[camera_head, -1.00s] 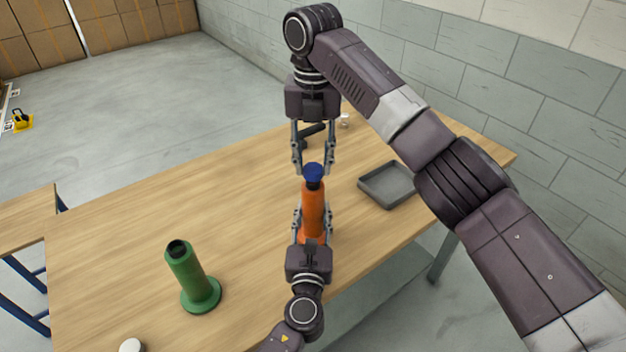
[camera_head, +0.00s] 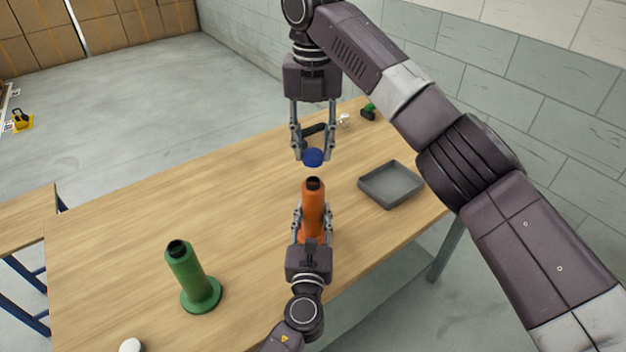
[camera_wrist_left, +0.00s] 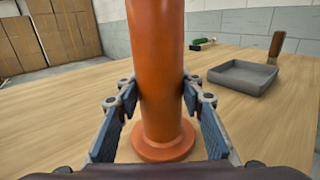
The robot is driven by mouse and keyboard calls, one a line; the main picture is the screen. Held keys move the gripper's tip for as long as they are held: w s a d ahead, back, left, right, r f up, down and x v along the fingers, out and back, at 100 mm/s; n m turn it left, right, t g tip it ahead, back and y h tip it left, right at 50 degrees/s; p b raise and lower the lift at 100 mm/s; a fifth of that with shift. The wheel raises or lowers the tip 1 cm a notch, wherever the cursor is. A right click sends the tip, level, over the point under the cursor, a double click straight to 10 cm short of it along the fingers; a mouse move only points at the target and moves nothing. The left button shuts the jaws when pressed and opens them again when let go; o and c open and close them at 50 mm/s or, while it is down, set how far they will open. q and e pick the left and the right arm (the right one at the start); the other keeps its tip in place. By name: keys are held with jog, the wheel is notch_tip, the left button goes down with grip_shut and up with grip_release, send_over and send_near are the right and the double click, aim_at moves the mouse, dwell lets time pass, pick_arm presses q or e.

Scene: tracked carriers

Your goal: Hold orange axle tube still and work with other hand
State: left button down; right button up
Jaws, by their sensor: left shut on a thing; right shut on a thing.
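The orange axle tube (camera_head: 313,205) stands upright on the table, with a dark open top. My left gripper (camera_head: 312,226) is shut on it from the near side. The left wrist view shows the tube (camera_wrist_left: 157,80) between the two finger pads, its round flange on the wood. My right gripper (camera_head: 313,152) is above and beyond the tube, pointing down, shut on a blue cap (camera_head: 313,158). The cap is clear of the tube's top.
A green tube (camera_head: 188,275) with a flange stands at the left on the table (camera_head: 130,230). A grey tray (camera_head: 391,185) lies to the right. A white round thing (camera_head: 131,346) is at the near left edge. Small items, one green (camera_head: 369,110), lie at the back. The left middle is clear.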

jog(key=shift+r, duration=0.1)
jog(key=o, duration=0.4)
jog(key=shift+c, duration=1.5)
pick_arm(q)
jog(key=c, duration=1.2)
grip_release()
pick_arm(e)
jog(key=shift+c, duration=0.9)
pick_arm(q)
jog(key=s, duration=1)
jog(key=shift+s+a, duration=0.3)
jog(key=shift+s, duration=0.75)
